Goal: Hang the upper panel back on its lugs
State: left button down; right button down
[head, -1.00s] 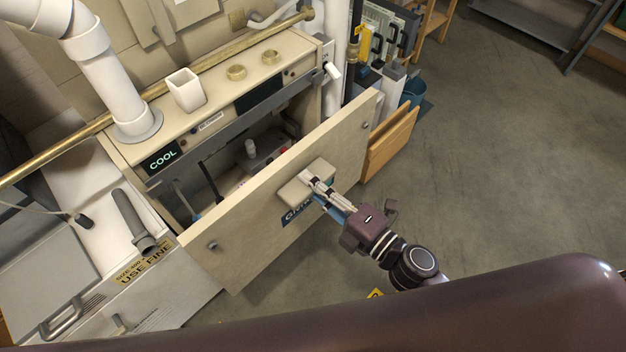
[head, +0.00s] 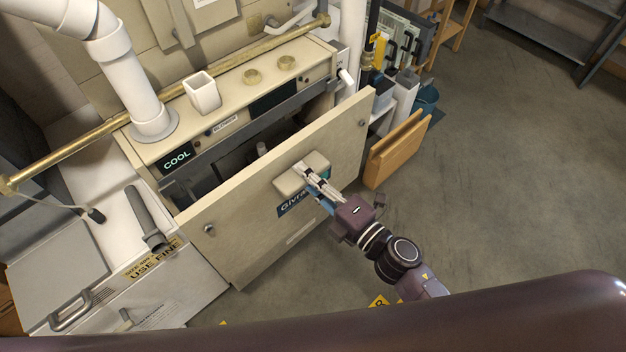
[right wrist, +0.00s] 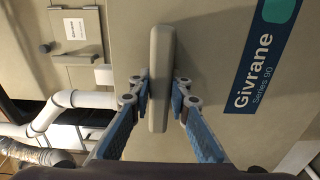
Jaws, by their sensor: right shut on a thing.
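The upper panel (head: 250,228) is a beige slab with a raised handle block (head: 290,181), a blue Givrane label (head: 291,203) and a round fastener near each side. It stands upright, a little tilted, in front of the furnace cabinet (head: 160,150), covering much of its dark opening. My right gripper (head: 312,175) is shut on the handle. In the right wrist view the blue-padded fingers (right wrist: 160,100) sit on either side of the handle bar (right wrist: 160,78), beside the label. The lugs are hidden or cannot be made out. My left gripper is not in view.
A wooden panel (head: 396,150) leans at right. A grey tube (head: 147,220) lies at left.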

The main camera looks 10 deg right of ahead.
jog(key=shift+x, duration=3)
jog(key=shift+s+r, duration=0.1)
jog(key=shift+r, duration=0.2)
jog(key=shift+a, duration=0.15)
jog(key=shift+x, duration=2)
jog(key=shift+w+a, duration=0.2)
jog(key=shift+w, duration=0.3)
jog(key=shift+s, duration=0.1)
